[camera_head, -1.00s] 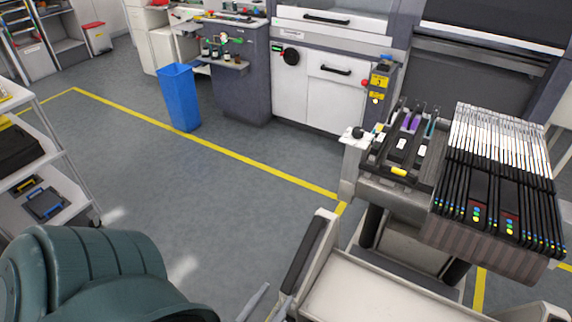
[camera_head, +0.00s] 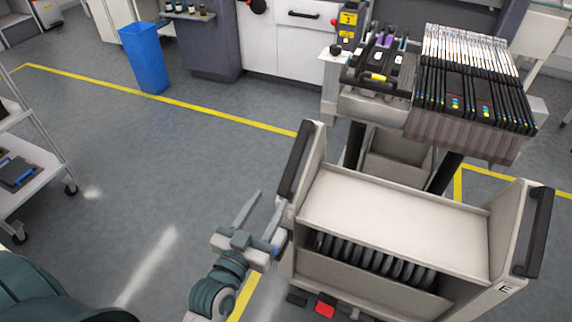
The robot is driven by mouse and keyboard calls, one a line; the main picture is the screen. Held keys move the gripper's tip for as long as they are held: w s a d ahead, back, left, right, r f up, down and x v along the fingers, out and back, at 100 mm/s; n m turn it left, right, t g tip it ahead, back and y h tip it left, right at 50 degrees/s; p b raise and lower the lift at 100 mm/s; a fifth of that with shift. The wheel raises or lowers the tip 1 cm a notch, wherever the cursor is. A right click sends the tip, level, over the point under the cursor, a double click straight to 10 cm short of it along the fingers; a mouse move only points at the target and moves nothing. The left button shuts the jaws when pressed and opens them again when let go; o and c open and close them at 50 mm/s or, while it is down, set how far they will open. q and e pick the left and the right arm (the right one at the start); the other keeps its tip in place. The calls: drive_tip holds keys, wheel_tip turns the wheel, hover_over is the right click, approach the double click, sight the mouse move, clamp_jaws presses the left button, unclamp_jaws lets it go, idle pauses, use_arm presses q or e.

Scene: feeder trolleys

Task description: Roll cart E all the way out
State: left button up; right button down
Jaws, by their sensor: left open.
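Cart E (camera_head: 400,215) is a beige trolley at the lower right, with a flat top shelf and a row of dark reels in the slot below it. The letter E shows on its right side panel. It has a black left handle (camera_head: 297,160) and a black right handle (camera_head: 540,232). A red pedal (camera_head: 325,306) shows low at its front. My left gripper (camera_head: 270,199) is open and empty, just left of the cart's left side panel and below the left handle. Whether it touches the panel I cannot tell. My right gripper is not in view.
Behind the cart is a machine bank of feeders (camera_head: 470,95). A yellow floor line (camera_head: 190,107) runs across the floor. A blue bin (camera_head: 145,58) stands at the back left, and a white shelf trolley (camera_head: 45,150) at the left edge. The floor between is clear.

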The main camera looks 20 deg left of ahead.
sight(294, 160)
use_arm(q)
drive_tip(key=shift+w, duration=0.2)
drive_tip(key=w, duration=0.5)
drive_tip(key=w+p, duration=0.1)
drive_tip(key=w, duration=1)
drive_tip(key=shift+w+d+p, duration=0.3)
drive_tip(key=shift+w, duration=0.2)
drive_tip(key=shift+c, duration=0.9)
clamp_jaws()
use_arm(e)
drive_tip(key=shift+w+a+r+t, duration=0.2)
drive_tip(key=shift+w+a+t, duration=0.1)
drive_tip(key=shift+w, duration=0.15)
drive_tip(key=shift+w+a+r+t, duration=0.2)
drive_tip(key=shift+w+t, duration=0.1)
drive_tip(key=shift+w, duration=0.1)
